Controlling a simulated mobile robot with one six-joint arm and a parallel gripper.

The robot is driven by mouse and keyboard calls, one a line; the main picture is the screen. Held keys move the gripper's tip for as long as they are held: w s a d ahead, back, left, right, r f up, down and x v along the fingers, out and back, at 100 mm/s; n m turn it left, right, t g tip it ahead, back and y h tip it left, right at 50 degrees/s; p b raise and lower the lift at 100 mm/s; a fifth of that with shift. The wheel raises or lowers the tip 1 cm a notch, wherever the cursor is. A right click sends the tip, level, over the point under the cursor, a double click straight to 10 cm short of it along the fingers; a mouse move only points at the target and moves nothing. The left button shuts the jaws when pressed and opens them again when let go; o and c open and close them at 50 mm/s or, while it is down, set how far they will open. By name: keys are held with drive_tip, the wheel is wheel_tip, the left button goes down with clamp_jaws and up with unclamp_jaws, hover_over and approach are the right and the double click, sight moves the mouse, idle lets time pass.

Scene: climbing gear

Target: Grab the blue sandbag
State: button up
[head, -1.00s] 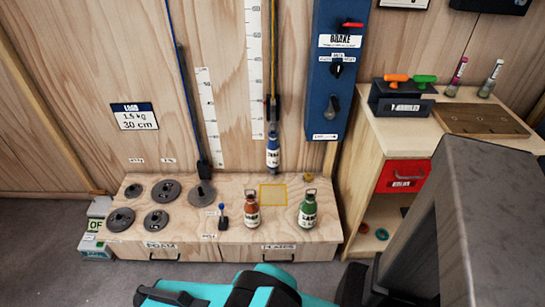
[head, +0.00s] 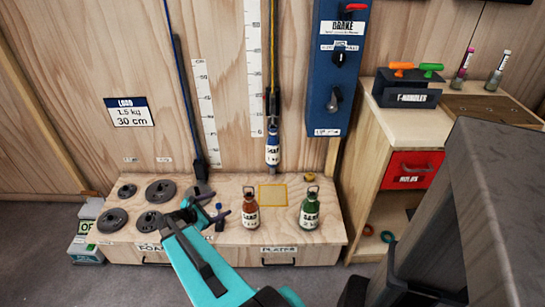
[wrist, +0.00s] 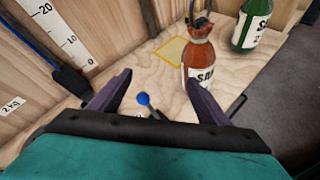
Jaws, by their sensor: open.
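The blue sandbag (head: 272,150) has a white label and hangs upright from a clip on the yellow rope, in front of the back wall and above the bench. I cannot make it out in the wrist view. My gripper (head: 212,202) is open and empty over the bench, left of and lower in the picture than the blue sandbag. In the wrist view my gripper's two dark fingers (wrist: 160,82) are spread apart. The orange sandbag (head: 250,213) stands on the bench to the right of my gripper, and it also shows in the wrist view (wrist: 199,62).
A green sandbag (head: 309,212) stands right of the orange one. A yellow outlined square (head: 273,193) on the bench is empty. Dark discs (head: 161,190) lie on the left. A blue brake panel (head: 338,75) and a side cabinet (head: 400,140) stand on the right.

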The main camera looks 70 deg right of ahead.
drive_tip(key=s+d+r+n+h+b, duration=0.2)
drive_tip(key=d+r+n+h+b, duration=0.15)
drive_tip(key=d+r, duration=0.65)
drive_tip(key=g+h+b, duration=0.2)
approach(268, 145)
drive_tip(key=d, duration=0.3)
drive_tip(key=shift+s+d, duration=0.1)
drive_tip(key=shift+s, duration=0.25)
drive_tip(key=shift+d, duration=0.1)
drive_tip(key=shift+x, duration=4.3)
drive_tip(key=shift+s, duration=0.2)
drive_tip(key=shift+b+x, duration=0.6)
drive_tip(key=shift+x, duration=1.9)
drive_tip(key=shift+f, duration=0.1)
